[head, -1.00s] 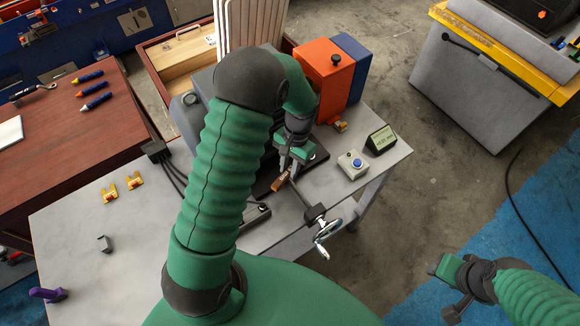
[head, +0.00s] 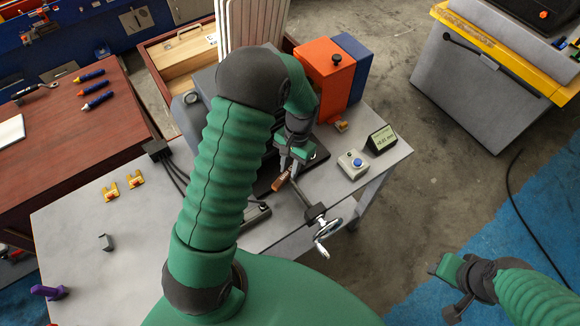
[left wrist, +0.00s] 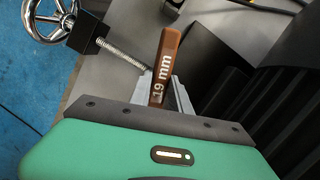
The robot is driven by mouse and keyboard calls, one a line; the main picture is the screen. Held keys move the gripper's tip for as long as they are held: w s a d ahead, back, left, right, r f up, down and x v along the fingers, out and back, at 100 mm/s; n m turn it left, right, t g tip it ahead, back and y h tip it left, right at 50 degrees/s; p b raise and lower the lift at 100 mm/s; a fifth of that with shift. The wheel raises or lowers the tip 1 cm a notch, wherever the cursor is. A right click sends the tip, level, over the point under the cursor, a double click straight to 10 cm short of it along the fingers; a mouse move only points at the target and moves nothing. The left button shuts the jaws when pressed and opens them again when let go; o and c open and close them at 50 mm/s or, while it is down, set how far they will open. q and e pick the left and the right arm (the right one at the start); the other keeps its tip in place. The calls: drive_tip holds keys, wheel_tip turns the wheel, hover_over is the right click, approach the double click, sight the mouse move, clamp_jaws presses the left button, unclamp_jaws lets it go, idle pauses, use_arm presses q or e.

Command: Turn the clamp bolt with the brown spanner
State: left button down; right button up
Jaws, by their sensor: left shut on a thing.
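The brown spanner (head: 279,183) is held in my left gripper (head: 288,166) above the bench fixture. In the left wrist view the brown spanner (left wrist: 165,62) stands out from between the fingers and carries the white marking "19 mm". The left gripper's fingers (left wrist: 172,95) are closed around it.
A threaded rod with a chrome handwheel (head: 326,232) sticks out at the bench's front edge, close to the spanner. A blue-button box (head: 353,164) and a small display (head: 381,139) stand to the right. An orange box (head: 325,80) stands behind. Yellow clips (head: 122,187) lie left.

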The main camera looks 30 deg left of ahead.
use_arm(q)
drive_tip(key=shift+b+x, duration=0.35)
drive_tip(key=shift+x, duration=0.45)
drive_tip(key=shift+w, duration=0.2)
drive_tip(key=shift+a+m, duration=0.3)
drive_tip(key=shift+w+a+m+y+p, duration=0.15)
drive_tip(key=shift+a+m+p, duration=0.05)
drive_tip(key=shift+a+m, duration=0.4)
drive_tip(key=shift+w+a+m+y+p, duration=0.15)
drive_tip(key=shift+a+m+p, duration=0.05)
drive_tip(key=shift+a+m, duration=0.4)
drive_tip(key=shift+d, duration=0.1)
drive_tip(key=shift+s+d+n, duration=0.1)
drive_tip(key=shift+d+n, duration=0.35)
drive_tip(key=shift+n, duration=0.05)
drive_tip(key=c, duration=1.9)
unclamp_jaws()
drive_tip(key=shift+f, duration=0.1)
clamp_jaws()
